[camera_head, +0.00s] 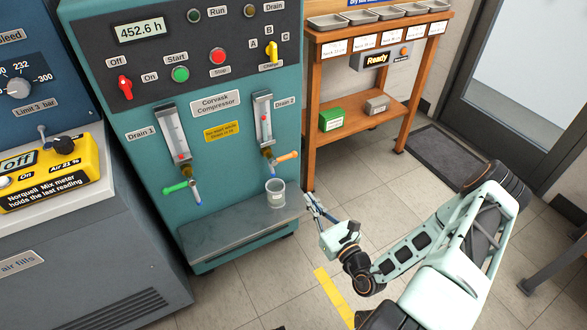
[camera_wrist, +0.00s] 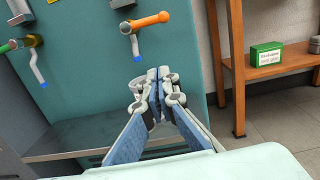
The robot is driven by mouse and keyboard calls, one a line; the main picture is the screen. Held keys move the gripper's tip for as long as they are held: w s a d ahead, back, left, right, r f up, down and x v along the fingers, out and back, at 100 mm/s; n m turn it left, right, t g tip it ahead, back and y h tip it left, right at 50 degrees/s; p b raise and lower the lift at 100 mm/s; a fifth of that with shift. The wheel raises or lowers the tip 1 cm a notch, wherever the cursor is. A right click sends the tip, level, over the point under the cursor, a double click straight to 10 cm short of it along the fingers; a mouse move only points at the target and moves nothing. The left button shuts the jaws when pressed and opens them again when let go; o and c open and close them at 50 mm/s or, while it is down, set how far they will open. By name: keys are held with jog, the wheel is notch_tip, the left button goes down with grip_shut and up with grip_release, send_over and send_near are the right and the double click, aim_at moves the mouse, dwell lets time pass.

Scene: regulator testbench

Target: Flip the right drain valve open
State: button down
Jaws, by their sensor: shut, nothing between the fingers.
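The right drain valve, under the Drain 2 gauge, has an orange handle (camera_head: 287,156) that points sideways to the right, roughly level. Its spout with a blue tip (camera_head: 272,170) hangs below. In the wrist view the orange handle (camera_wrist: 150,20) is at the top, its free end to the right, with the blue-tipped spout (camera_wrist: 136,46) beneath. My gripper (camera_head: 308,198) is below and right of the handle, apart from it, in front of the compressor's right edge. In the wrist view its fingertips (camera_wrist: 158,76) are together and empty, below the handle.
A clear cup (camera_head: 276,193) stands on the grey ledge (camera_head: 225,240) under the right spout, close left of my gripper. The left drain valve has a green handle (camera_head: 175,188). A wooden shelf (camera_head: 362,110) stands to the right. Open floor lies in front.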

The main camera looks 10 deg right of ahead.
aim_at(285, 158)
dwell(0.4)
jog(key=w+a+r+b, duration=0.3)
jog(key=w+r, duration=0.1)
jog(key=w, duration=0.6)
jog(key=shift+r, duration=0.15)
jog(key=shift+w+a, duration=0.1)
